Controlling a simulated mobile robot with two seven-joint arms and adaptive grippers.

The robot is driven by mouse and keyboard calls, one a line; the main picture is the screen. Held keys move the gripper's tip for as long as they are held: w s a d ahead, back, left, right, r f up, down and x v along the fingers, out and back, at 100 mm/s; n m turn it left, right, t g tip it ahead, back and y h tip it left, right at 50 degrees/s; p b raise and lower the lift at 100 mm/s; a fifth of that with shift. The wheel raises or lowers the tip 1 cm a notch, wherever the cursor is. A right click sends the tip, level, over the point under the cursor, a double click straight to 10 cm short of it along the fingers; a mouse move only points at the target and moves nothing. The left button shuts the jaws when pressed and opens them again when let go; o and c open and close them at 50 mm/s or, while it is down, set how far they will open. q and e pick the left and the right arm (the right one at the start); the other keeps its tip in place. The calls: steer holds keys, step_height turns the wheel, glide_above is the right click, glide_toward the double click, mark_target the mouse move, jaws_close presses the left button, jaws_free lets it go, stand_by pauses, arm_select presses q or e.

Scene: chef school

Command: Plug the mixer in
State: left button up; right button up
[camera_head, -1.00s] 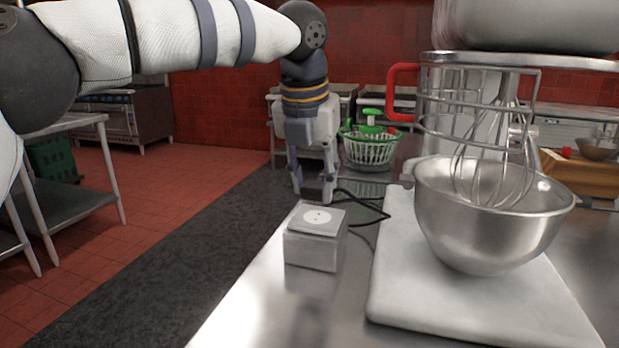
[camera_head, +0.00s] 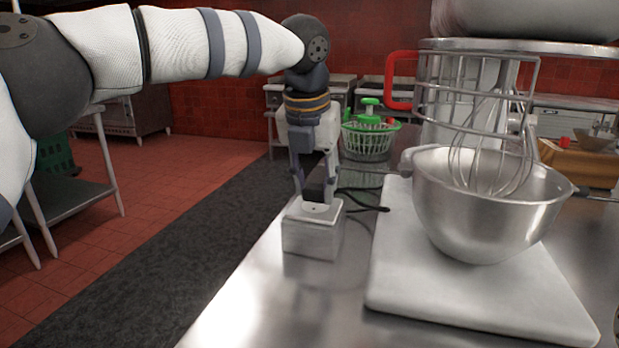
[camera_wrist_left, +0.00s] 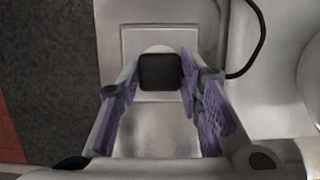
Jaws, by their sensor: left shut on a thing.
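The mixer (camera_head: 478,120) stands on the steel counter at the right, with a whisk, a wire guard and a steel bowl (camera_head: 490,205). A square metal socket box (camera_head: 312,236) sits near the counter's left edge. My left gripper (camera_head: 318,190) points down over the box, shut on the dark plug (camera_head: 317,188). In the left wrist view the black plug (camera_wrist_left: 160,72) lies between the purple finger pads, over the pale round socket face (camera_wrist_left: 158,49). I cannot tell whether its pins are in the socket. My right gripper is out of view.
A black cord (camera_head: 365,204) lies on the counter behind the box. The mixer's white base (camera_head: 455,305) stands close right of the box. The front of the counter is clear.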

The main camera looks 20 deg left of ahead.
arm_select(q)
steer(key=f, duration=0.3)
steer(key=shift+w+g, duration=0.25)
steer(key=shift+g, duration=0.15)
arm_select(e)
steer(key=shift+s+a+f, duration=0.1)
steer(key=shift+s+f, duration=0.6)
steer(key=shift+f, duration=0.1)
arm_select(q)
steer(key=shift+w+f, duration=0.1)
steer(key=shift+f, duration=0.2)
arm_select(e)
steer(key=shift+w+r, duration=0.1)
arm_select(q)
steer(key=shift+r+p, duration=0.2)
steer(key=shift+p, duration=0.2)
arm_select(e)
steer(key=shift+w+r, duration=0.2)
arm_select(q)
steer(key=shift+r+p, duration=0.3)
steer(key=shift+r, duration=0.35)
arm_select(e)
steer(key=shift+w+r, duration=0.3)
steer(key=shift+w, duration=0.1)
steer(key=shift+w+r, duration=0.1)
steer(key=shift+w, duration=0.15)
